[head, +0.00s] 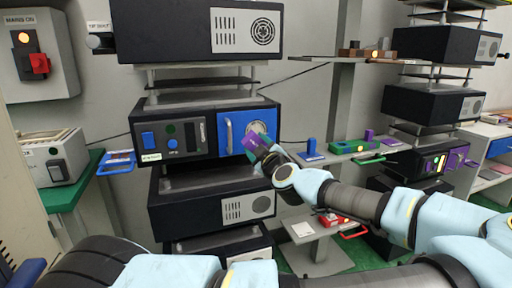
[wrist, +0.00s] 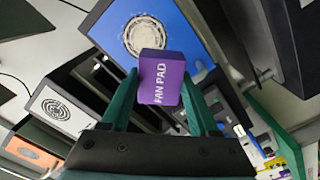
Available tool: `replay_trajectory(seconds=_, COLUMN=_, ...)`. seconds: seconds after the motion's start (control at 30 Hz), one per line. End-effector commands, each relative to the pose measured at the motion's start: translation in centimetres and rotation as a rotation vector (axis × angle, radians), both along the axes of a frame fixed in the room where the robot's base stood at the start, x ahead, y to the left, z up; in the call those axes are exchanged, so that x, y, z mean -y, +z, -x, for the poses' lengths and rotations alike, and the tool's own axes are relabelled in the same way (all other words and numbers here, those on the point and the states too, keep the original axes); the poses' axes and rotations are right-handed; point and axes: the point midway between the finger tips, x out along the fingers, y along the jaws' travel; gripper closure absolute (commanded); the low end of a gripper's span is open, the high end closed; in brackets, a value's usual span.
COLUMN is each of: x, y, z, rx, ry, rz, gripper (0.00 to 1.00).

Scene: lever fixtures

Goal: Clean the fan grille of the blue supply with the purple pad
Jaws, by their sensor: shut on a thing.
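The blue supply (head: 233,121) is a dark unit with a blue front panel in the middle rack. Its round fan grille (head: 258,127) is at the panel's right and also shows in the wrist view (wrist: 147,36), with a pale, mottled, dusty-looking face. My gripper (head: 265,151) is shut on the purple pad (wrist: 162,80), marked "FAN PAD", which also shows in the head view (head: 251,143). The pad is in front of the panel and overlaps the grille's lower edge in the wrist view. I cannot tell whether they touch.
A silver handle (head: 228,137) stands out from the blue panel, left of the grille. Black units with grilles are above (head: 245,30) and below (head: 247,208). A second rack stands further right.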

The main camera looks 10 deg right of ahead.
Motion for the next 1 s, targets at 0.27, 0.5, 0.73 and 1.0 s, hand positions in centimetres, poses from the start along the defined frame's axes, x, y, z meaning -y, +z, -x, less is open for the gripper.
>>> replay_trajectory(seconds=0.27, x=-0.4, y=0.2, z=-2.6, rx=-0.002, ry=0.003, rz=-0.002, gripper=0.83)
replay_trajectory(seconds=0.5, x=-0.7, y=0.1, z=-4.7, rx=-0.002, ry=0.003, rz=-0.001, gripper=0.83)
replay_trajectory(seconds=0.73, x=-0.8, y=0.0, z=-5.6, rx=-0.002, ry=0.001, rz=-0.001, gripper=0.83)
replay_trajectory(seconds=1.0, x=-0.8, y=-0.1, z=-5.7, rx=-0.003, ry=0.001, rz=0.0, gripper=0.83)
